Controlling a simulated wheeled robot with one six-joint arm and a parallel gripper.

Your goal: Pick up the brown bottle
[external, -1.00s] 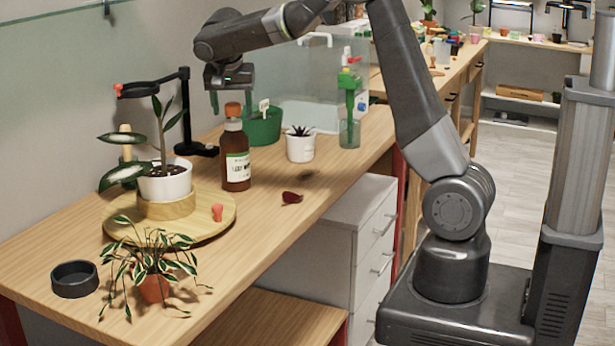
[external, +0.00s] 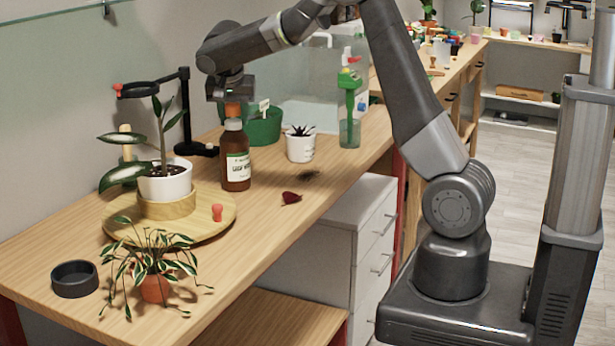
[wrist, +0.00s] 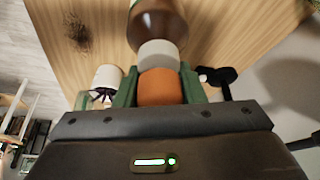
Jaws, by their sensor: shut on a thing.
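The brown bottle (external: 237,160) stands upright on the wooden bench, with a white label and an orange cap. My gripper (external: 233,108) is directly above it, pointing down, with its fingers around the cap. In the wrist view my gripper (wrist: 159,88) has its green fingers on both sides of the orange cap (wrist: 160,87), shut on it. The brown bottle (wrist: 158,22) extends away beyond the cap there. Its base appears to rest on the bench.
A potted plant (external: 165,184) on a round wooden board (external: 210,225) stands left of the bottle. A green pot (external: 264,128) is close behind it, and a white succulent pot (external: 300,148) is to the right. A black stand (external: 186,110) rises behind left. A dark red item (external: 291,198) lies in front.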

